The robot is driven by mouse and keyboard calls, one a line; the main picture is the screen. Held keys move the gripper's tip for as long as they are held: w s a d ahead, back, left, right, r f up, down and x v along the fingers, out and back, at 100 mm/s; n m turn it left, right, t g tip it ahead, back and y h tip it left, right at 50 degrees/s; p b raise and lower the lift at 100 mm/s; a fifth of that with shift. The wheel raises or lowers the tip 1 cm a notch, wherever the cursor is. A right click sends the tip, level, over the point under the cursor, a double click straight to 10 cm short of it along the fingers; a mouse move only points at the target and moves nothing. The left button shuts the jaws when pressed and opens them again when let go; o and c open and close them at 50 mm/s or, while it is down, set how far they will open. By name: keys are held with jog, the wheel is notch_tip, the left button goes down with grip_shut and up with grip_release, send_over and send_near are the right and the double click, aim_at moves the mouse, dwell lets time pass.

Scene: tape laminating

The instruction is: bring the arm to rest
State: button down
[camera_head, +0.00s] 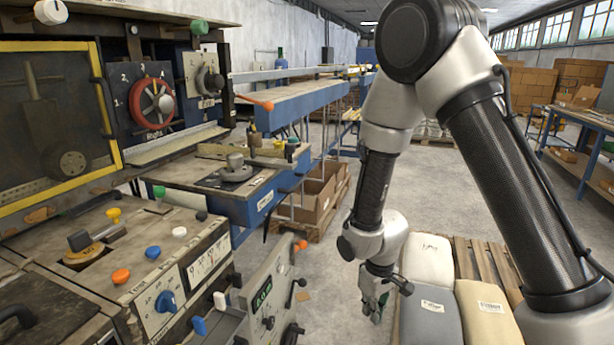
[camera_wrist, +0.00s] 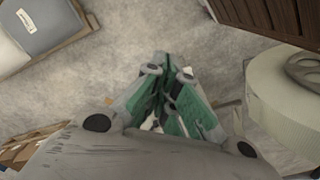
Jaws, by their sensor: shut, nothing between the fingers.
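My arm reaches in from the right of the head view and bends downward at the elbow. My gripper (camera_head: 375,306) hangs low at the lower middle, fingers pointing to the floor, beside the laminating machine's lower panel (camera_head: 268,303) and apart from it. In the wrist view my gripper (camera_wrist: 167,62) shows green-sided fingers that come together at the tips, with only bare grey floor (camera_wrist: 110,60) beyond. It is shut and holds nothing.
Sacks (camera_head: 428,305) lie on a wooden pallet (camera_head: 482,262) just right of my gripper. The machine's control panel (camera_head: 165,290) with knobs stands at left. A cardboard box (camera_head: 310,203) sits behind. A blue-framed bench (camera_head: 580,168) stands at far right. Open floor lies between.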

jog(key=s+d+r+m+t, duration=0.1)
jog(key=s+d+r, duration=0.4)
jog(key=r, duration=0.6)
jog(key=s+d+r+m+t, duration=0.2)
jog(key=s+d+r, duration=0.3)
jog(key=d+r, duration=0.3)
jog(key=s+d+r+m+t, duration=0.1)
jog(key=s+d+r+m, duration=0.2)
jog(key=r, duration=1.2)
jog(key=s+d, duration=0.2)
jog(key=d, duration=0.2)
jog(key=shift+s+r+m, duration=0.25)
jog(key=shift+r+m, duration=0.05)
